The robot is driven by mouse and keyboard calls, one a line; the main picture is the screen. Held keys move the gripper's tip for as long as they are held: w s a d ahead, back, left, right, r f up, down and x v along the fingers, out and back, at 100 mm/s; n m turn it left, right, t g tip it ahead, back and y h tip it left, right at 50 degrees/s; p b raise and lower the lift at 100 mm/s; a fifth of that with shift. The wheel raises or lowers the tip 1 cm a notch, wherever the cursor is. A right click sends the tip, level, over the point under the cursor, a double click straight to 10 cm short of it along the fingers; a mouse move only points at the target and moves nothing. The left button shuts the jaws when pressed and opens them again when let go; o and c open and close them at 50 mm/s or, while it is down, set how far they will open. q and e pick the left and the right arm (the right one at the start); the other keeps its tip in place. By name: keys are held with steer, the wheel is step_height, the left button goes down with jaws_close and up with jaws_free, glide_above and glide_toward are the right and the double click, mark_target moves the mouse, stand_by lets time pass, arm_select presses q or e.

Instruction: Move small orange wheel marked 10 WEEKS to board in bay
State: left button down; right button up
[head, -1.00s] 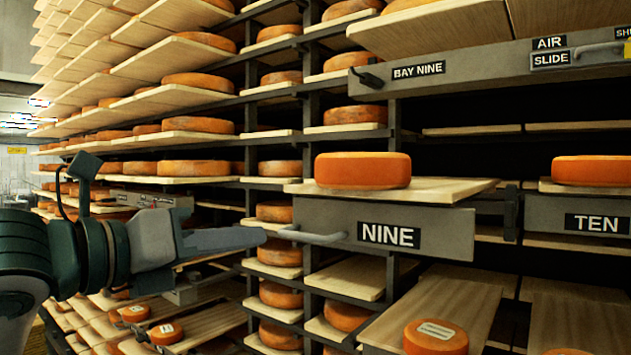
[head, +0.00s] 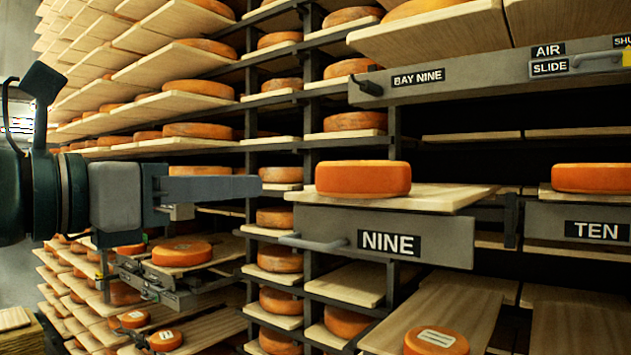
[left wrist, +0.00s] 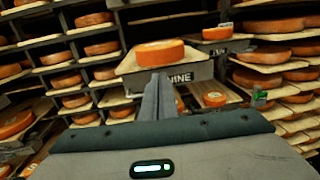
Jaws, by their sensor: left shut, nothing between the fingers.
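Small orange wheels with pale labels show low in the head view. One (head: 436,341) lies on a board at the bottom right, below the NINE drawer, and others (head: 165,339) lie at the lower left. Their label text is too small to read. A larger unlabelled orange wheel (head: 363,178) sits on the board (head: 440,196) over the grey front marked NINE. My left gripper (head: 260,188) is shut and empty, level with that wheel and left of it, apart from it in the picture. Its closed fingers (left wrist: 158,88) show before the NINE front in the left wrist view. My right gripper is not in view.
The NINE front has a bar handle (head: 308,242). A grey beam marked BAY NINE (head: 425,82) spans above, with a handle by AIR SLIDE. The TEN front (head: 585,228) stands at the right. Racks of boards with wheels fill the left. An empty board (head: 350,284) lies below NINE.

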mark_target(332, 183)
arm_select(q)
steer(key=p+x, duration=0.7)
steer(key=x, duration=0.6)
steer(key=shift+w+p, duration=0.1)
steer(key=shift+p, duration=0.2)
steer(key=shift+w+d, duration=0.1)
steer(key=shift+d, duration=0.05)
steer(key=shift+w+d, duration=0.1)
steer(key=shift+b+x, duration=0.45)
steer(key=shift+x, duration=0.5)
